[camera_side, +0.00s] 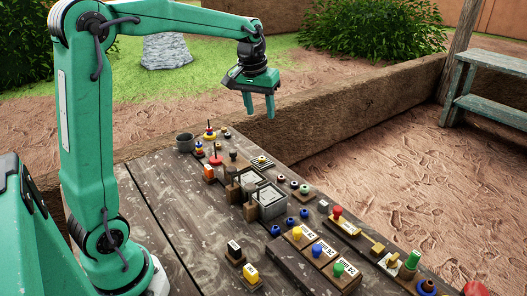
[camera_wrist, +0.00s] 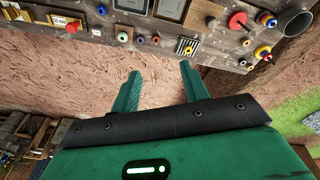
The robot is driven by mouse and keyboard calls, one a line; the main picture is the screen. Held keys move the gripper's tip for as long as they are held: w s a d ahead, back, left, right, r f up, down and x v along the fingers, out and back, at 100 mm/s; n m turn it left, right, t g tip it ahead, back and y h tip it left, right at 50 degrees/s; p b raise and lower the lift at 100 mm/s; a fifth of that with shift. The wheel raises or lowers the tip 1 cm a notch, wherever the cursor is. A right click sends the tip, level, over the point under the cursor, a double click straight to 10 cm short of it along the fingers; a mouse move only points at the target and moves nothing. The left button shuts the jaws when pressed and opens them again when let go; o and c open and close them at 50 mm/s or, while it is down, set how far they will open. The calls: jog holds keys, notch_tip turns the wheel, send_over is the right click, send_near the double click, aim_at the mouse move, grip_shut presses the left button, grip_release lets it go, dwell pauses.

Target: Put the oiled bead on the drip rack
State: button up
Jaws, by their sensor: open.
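My gripper (camera_side: 260,112) is open and empty, fingers pointing down, held high above the far edge of the bench. Its two fingers also show apart in the wrist view (camera_wrist: 160,72). A small striped slatted rack (camera_side: 262,162), which looks like the drip rack, lies on the bench below the gripper; it also shows in the wrist view (camera_wrist: 187,46). Small dark ring beads (camera_side: 281,179) lie to its right, seen also in the wrist view (camera_wrist: 155,40). I cannot tell which bead is the oiled one.
A grey cup (camera_side: 184,142) and colored ring stacks on pegs (camera_side: 209,133) stand at the far left. A grey square bin (camera_side: 270,203) sits mid-bench. Blocks with colored knobs (camera_side: 319,252) fill the near right. A mud wall (camera_side: 340,112) runs behind the bench.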

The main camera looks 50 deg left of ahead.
jog(key=s+d+m+t, duration=0.1)
jog(key=s+d, duration=0.4)
jog(key=s, duration=0.5)
jog(key=s+d+f+m+t, duration=0.1)
jog(key=s+d+m, duration=0.3)
jog(key=s, duration=0.7)
jog(key=shift+s+d+f+t+h, duration=0.3)
jog(key=shift+d+t, duration=0.4)
jog(key=shift+d, duration=0.2)
